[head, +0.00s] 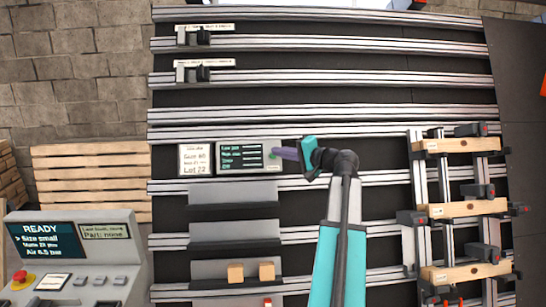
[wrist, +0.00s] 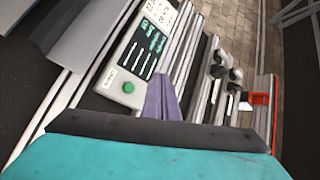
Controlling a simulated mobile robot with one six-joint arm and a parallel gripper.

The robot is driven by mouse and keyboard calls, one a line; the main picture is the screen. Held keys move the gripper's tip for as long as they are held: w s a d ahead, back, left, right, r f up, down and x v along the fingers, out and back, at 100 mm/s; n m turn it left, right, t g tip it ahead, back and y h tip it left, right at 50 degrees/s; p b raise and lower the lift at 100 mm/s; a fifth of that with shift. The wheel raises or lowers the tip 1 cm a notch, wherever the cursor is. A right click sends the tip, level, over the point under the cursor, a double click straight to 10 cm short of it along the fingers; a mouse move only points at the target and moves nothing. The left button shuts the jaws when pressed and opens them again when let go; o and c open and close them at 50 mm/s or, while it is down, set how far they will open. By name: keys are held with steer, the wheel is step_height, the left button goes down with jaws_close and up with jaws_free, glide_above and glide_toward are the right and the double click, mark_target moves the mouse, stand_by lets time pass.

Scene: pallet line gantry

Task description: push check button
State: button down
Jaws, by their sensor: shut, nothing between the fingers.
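The check button is a round green button (wrist: 128,87) on a grey panel (wrist: 112,96) with a dark screen of green text, seen in the wrist view. In the head view the same green button (head: 272,155) shows at the panel's right end, beside the screen (head: 240,157). My gripper (head: 279,153) is shut and empty, its purple fingers pointing left at the button. In the wrist view the shut fingers (wrist: 161,84) lie to the right of the button with a gap in the picture. I cannot tell the depth between fingertips and button.
A white label card (head: 195,160) is left of the panel. Grey shelves (head: 234,193) hang below, with wooden blocks (head: 236,273) on one. A clamp frame with wooden bars (head: 460,210) stands at the right. A console (head: 75,260) with a READY screen stands at lower left.

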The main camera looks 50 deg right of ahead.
steer(key=shift+w+d+f, duration=0.1)
steer(key=shift+w, duration=0.05)
steer(key=w+d+f+b, duration=0.2)
steer(key=w+d+f, duration=0.2)
steer(key=w, duration=0.1)
steer(key=shift+w+d+b, duration=0.35)
steer(key=shift+d, duration=0.05)
steer(key=shift+w+f, duration=0.1)
stand_by(2.3)
steer(key=shift+w+d+f+b, duration=0.1)
steer(key=shift+w+d+b, duration=0.1)
steer(key=shift+b, duration=0.15)
steer(key=shift+w+d+f+b, duration=0.25)
steer(key=shift+w+d+b, duration=0.05)
stand_by(1.3)
steer(key=shift+s, duration=0.1)
stand_by(0.3)
steer(key=shift+s+a+r, duration=0.45)
steer(key=shift+s+a, duration=0.05)
steer(key=shift+s, duration=0.05)
steer(key=shift+a, duration=0.1)
stand_by(0.3)
